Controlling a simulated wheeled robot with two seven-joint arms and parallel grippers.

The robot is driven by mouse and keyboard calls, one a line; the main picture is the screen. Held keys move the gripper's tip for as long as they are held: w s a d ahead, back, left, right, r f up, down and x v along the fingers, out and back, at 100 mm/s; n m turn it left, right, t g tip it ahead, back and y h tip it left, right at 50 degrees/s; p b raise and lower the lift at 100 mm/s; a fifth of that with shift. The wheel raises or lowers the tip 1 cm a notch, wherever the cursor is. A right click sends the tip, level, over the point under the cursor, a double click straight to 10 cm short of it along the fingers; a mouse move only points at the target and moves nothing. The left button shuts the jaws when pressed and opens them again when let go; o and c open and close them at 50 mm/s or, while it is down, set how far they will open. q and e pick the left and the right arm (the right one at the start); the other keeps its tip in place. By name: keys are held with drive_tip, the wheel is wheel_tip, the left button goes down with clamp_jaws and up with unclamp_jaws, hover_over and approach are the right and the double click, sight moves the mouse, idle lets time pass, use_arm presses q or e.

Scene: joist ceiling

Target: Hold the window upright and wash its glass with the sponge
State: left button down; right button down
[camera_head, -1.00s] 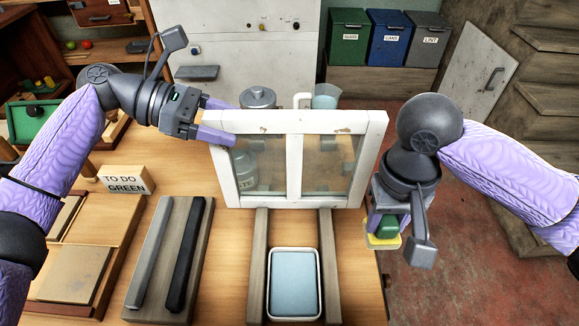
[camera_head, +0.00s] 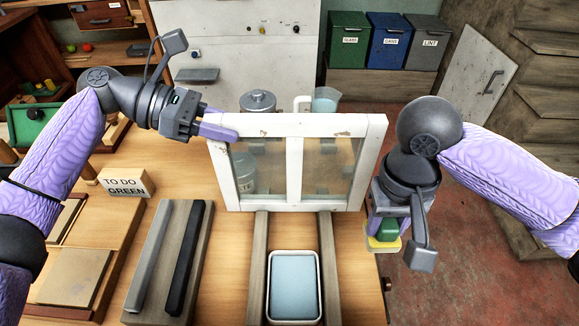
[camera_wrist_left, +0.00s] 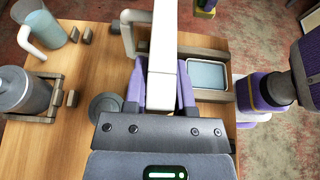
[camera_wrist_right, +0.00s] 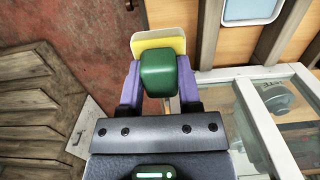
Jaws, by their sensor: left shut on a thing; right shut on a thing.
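The white-framed window (camera_head: 296,122) with two glass panes stands upright across two wooden rails on the bench. My left gripper (camera_head: 222,128) is shut on its upper left frame corner; the left wrist view shows the fingers (camera_wrist_left: 161,88) on both sides of the white frame (camera_wrist_left: 163,60). My right gripper (camera_head: 386,222) is shut on the green grip of the sponge (camera_head: 383,243), which has a yellow pad. It hangs just right of the window's right edge, apart from the glass. The right wrist view shows the green grip (camera_wrist_right: 158,74) between the fingers. Faint smudges show on the panes.
A white tray with blue liquid or cloth (camera_head: 294,287) sits between the rails in front of the window. A jug (camera_head: 325,100) and a canister (camera_head: 257,101) stand behind the window.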

sight(364, 228)
idle(0.4)
